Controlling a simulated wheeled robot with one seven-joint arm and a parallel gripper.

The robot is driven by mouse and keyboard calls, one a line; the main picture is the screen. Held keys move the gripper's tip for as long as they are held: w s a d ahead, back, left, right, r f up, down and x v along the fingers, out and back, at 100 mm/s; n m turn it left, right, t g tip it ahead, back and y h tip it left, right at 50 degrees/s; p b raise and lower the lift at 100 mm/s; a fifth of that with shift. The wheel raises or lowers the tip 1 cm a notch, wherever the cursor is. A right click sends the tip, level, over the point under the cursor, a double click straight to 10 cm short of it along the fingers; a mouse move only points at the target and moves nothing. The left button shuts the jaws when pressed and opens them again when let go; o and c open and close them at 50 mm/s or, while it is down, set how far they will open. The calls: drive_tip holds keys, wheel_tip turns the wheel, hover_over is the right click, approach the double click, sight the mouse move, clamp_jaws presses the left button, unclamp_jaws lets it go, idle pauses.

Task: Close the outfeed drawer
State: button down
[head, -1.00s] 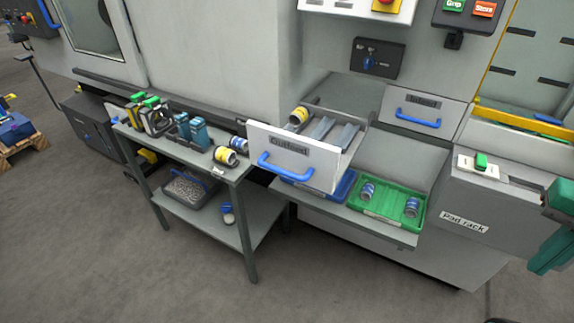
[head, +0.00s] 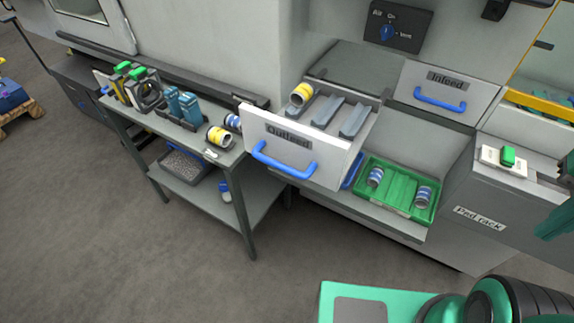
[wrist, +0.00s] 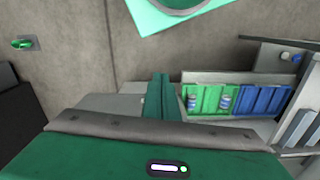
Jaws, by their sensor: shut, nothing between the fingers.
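The outfeed drawer (head: 292,147) stands pulled open in the head view, with a white front, an "Outfeed" label and a blue handle (head: 283,163). Grey dividers and a yellow-banded can (head: 301,94) show inside it. Part of what looks like this drawer, with grey ribs (wrist: 300,128), shows at the right edge of the wrist view. My gripper (wrist: 160,80) shows its green fingers together and empty in the wrist view, apart from the drawer.
A grey shelf cart (head: 222,162) with cans and bottles stands left of the drawer. A green tray (head: 397,205) with two cans lies below it on a ledge. The infeed drawer (head: 437,92) is at its right, with the pad rack (head: 478,219) further right. The front floor is open.

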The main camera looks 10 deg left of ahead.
drive_tip(key=w+a+r+n+h, duration=0.1)
drive_tip(key=w+a+r+n, duration=0.3)
drive_tip(key=w+a+n, duration=0.7)
drive_tip(key=a+r+n, duration=0.1)
drive_tip(key=a+n, duration=0.4)
drive_tip(key=a, duration=0.3)
drive_tip(key=a+r+n+t, duration=0.1)
drive_tip(key=a+n, duration=0.5)
drive_tip(key=a, duration=0.2)
drive_tip(key=a+r+n+t+h, duration=0.1)
drive_tip(key=a+n, duration=0.5)
drive_tip(key=a, duration=0.2)
drive_tip(key=shift+a+r, duration=0.2)
drive_tip(key=s+a+r+n+t, duration=0.1)
drive_tip(key=s+a+n, duration=0.85)
drive_tip(key=a, duration=0.35)
approach(286, 171)
drive_tip(key=s+f, duration=0.4)
drive_tip(key=f, duration=0.1)
drive_tip(key=shift+y, duration=0.3)
drive_tip(key=w, duration=0.1)
drive_tip(key=w+d+f, duration=0.1)
drive_tip(key=w+d, duration=0.1)
drive_tip(key=w, duration=0.1)
drive_tip(key=shift+w+f, duration=0.1)
drive_tip(key=shift+f, duration=0.25)
drive_tip(key=shift+w, duration=0.1)
